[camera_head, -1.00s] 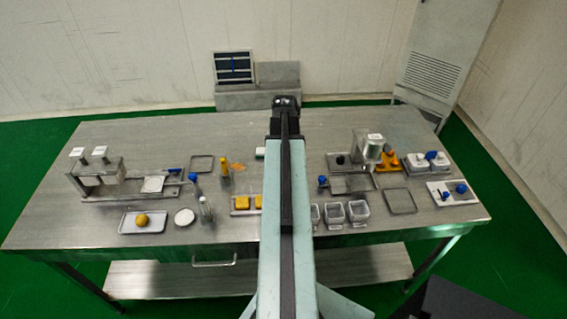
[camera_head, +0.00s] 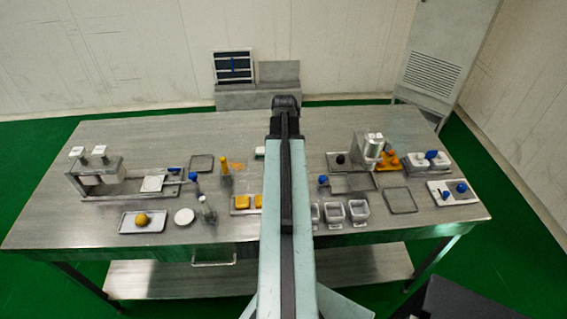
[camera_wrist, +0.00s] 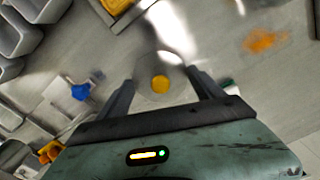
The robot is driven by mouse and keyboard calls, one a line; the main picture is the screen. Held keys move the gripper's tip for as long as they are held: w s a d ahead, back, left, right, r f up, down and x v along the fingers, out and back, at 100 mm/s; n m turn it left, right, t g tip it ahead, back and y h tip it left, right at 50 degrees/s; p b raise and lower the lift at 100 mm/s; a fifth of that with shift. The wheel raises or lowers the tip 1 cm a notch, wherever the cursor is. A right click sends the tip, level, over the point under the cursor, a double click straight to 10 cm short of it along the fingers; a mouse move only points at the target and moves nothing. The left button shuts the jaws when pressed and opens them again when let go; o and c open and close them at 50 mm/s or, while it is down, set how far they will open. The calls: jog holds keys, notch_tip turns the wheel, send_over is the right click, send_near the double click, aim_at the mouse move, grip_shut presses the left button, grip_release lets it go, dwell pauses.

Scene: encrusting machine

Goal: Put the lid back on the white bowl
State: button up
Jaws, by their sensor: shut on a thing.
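My gripper (camera_wrist: 160,90) is in the wrist view, its two dark fingers on either side of a round, pale, see-through thing with a yellow centre (camera_wrist: 160,84). It is shut on this thing and holds it over the table. I cannot tell for sure that it is the lid. In the head view my own arm hides the gripper. A round white thing (camera_head: 184,216) lies at the front left of the table in the head view. It may be the white bowl, but it is too small to tell.
The steel table (camera_head: 120,137) carries clear containers (camera_head: 334,211), yellow blocks (camera_head: 241,201), a yellow-topped bottle (camera_head: 225,172) and a silver canister (camera_head: 374,146). An orange stain also shows in the wrist view (camera_wrist: 262,40). The back left of the table is clear.

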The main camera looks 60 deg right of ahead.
dwell(0.4)
jog(key=o, duration=1.4)
jog(key=shift+c, duration=0.2)
notch_tip(320, 180, up, 7)
jog(key=p, duration=0.7)
jog(key=shift+r, duration=0.1)
grip_shut()
jog(key=shift+f, duration=0.25)
jog(key=shift+f+b, duration=2.35)
jog(key=shift+b, duration=0.2)
